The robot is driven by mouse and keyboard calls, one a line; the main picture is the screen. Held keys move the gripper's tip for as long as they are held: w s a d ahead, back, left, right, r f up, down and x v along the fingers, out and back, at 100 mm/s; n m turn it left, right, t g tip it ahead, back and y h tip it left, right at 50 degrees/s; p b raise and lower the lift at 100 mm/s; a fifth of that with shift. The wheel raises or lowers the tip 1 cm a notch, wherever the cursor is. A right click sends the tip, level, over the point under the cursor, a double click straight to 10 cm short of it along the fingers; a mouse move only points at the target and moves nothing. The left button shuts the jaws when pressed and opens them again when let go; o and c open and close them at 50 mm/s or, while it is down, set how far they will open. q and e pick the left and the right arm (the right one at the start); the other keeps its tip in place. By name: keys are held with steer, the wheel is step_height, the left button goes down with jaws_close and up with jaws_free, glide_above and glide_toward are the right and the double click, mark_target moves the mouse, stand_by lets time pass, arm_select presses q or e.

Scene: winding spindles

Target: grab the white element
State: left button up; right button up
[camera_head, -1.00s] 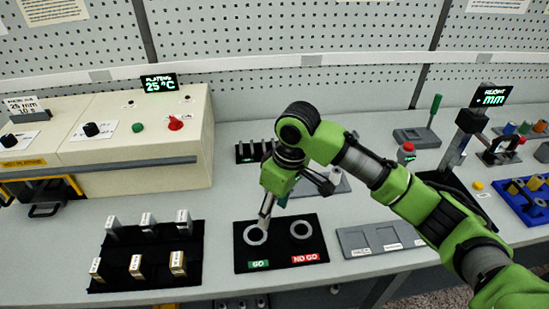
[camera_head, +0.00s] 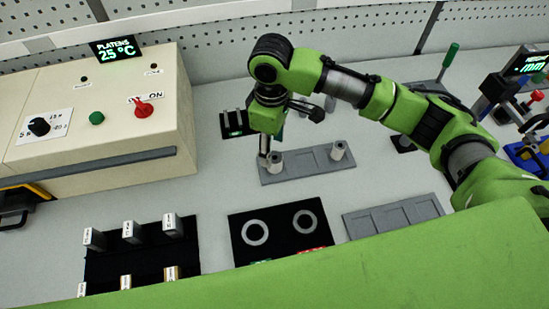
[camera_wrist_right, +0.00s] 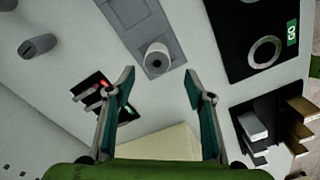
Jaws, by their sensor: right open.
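A pale white-grey hollow cylinder (camera_head: 273,163) stands upright near the left end of a grey plate (camera_head: 304,167). In the right wrist view the same cylinder (camera_wrist_right: 157,57) shows its round hole. It lies ahead of the fingertips, about midway across the gap. My right gripper (camera_head: 266,151) is at this cylinder in the head view and partly covers it. In the wrist view its two fingers (camera_wrist_right: 160,76) are spread apart with nothing between them. A second similar cylinder (camera_head: 338,150) stands at the plate's right end. My left gripper is out of view.
A black board with two rings (camera_head: 255,232) lies in front of the plate. A black rack (camera_head: 236,124) stands behind and left of the gripper. A beige control box (camera_head: 100,115) fills the left. A black tray of labelled blocks (camera_head: 130,255) is at front left.

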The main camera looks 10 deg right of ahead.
mark_target(275, 158)
steer(key=shift+w+f, duration=0.1)
steer(key=shift+f, duration=0.8)
steer(key=shift+d+f+p, duration=0.2)
steer(key=shift+f+p, duration=0.35)
steer(key=shift+f, duration=0.15)
step_height(275, 158, down, 3)
steer(key=shift+d+r+p, duration=0.15)
steer(key=shift+r+p, duration=0.05)
steer(key=shift+p, duration=0.25)
steer(key=shift+f, duration=0.65)
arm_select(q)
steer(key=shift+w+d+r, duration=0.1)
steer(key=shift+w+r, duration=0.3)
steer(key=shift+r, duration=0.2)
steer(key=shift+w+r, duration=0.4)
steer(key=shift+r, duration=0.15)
arm_select(e)
steer(key=c, duration=1.2)
